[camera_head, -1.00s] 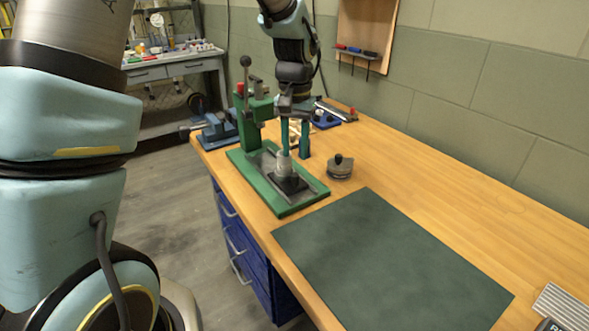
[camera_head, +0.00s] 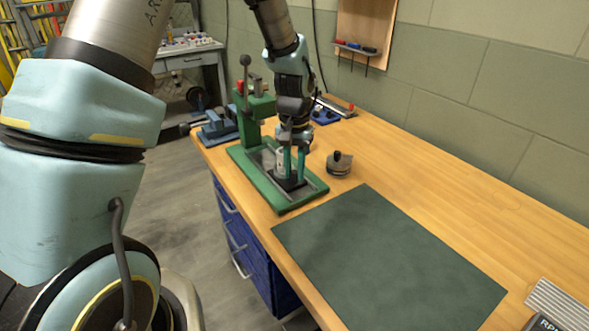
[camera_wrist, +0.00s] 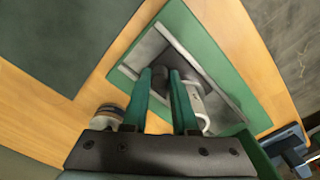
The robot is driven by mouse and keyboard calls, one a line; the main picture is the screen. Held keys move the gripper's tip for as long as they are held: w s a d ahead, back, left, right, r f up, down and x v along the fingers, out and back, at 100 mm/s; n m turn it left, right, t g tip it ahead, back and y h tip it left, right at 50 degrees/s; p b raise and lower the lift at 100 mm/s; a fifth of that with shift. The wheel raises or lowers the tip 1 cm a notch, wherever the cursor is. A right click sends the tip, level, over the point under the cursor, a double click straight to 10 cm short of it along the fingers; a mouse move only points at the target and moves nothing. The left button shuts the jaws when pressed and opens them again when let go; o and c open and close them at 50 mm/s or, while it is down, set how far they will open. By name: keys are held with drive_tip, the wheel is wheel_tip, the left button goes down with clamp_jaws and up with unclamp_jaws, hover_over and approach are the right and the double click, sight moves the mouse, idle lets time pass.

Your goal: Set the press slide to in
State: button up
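The press (camera_head: 255,106) has a green frame and a green base (camera_head: 284,206) on the bench. Its slide (camera_head: 287,182) is a dark block between pale rails on the base, towards the front end, with a grey upright piece (camera_head: 281,160) on it. My gripper (camera_head: 294,178) points down over the slide, its two teal fingers apart. In the wrist view my gripper (camera_wrist: 164,71) has its fingertips at a dark part of the slide (camera_wrist: 175,76). I cannot tell whether the fingers touch it. The fingers hide part of the slide.
A round metal piece with a dark knob (camera_head: 339,164) stands close right of the press base. A blue vise (camera_head: 218,128) is behind left.

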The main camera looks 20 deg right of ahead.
clamp_jaws()
idle(1.0)
